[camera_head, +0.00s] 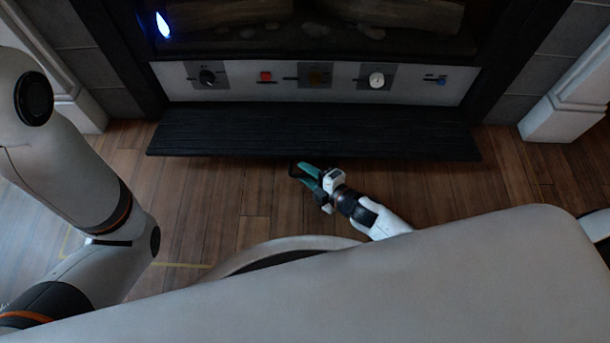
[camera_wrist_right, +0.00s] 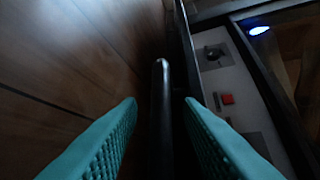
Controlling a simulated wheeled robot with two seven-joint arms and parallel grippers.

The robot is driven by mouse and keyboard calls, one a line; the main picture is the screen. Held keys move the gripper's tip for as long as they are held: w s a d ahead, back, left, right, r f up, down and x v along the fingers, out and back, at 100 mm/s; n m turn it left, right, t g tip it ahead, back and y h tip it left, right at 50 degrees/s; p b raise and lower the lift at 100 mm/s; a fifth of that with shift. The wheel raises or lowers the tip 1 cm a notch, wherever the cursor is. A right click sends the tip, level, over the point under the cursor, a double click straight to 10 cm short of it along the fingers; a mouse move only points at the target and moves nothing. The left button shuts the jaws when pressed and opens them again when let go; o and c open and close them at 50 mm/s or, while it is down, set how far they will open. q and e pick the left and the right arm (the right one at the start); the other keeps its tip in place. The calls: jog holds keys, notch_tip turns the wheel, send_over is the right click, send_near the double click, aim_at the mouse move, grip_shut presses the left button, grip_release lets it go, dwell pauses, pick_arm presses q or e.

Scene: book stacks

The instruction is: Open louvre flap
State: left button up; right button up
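The louvre flap (camera_head: 310,132) is a wide black slatted panel low on the fireplace front. It juts out below the control strip, over the floor; its exact angle is hard to tell. My right gripper (camera_head: 303,172) is at the flap's front edge, near the middle. In the right wrist view, its teal fingers (camera_wrist_right: 160,105) are open on either side of a dark rounded bar (camera_wrist_right: 161,110), which looks like the flap's handle. Gaps show between bar and fingers. My left arm shows at the left of the head view, but its gripper is out of view.
Above the flap is a pale control strip (camera_head: 340,84) with a black knob (camera_head: 207,77), a red button (camera_head: 265,76) and a white knob (camera_head: 376,80). The firebox with logs is above. White pillars (camera_head: 565,110) flank it. Wooden floor (camera_head: 215,200) in front is clear.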

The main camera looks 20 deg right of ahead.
aim_at(292, 158)
jog(key=shift+w+a+f, duration=0.1)
jog(key=shift+w+a, duration=0.2)
jog(key=shift+w, duration=0.2)
grip_shut()
notch_tip(292, 158, up, 3)
jog(key=p, duration=0.6)
jog(key=shift+w+g, duration=0.1)
jog(key=shift+g, duration=0.2)
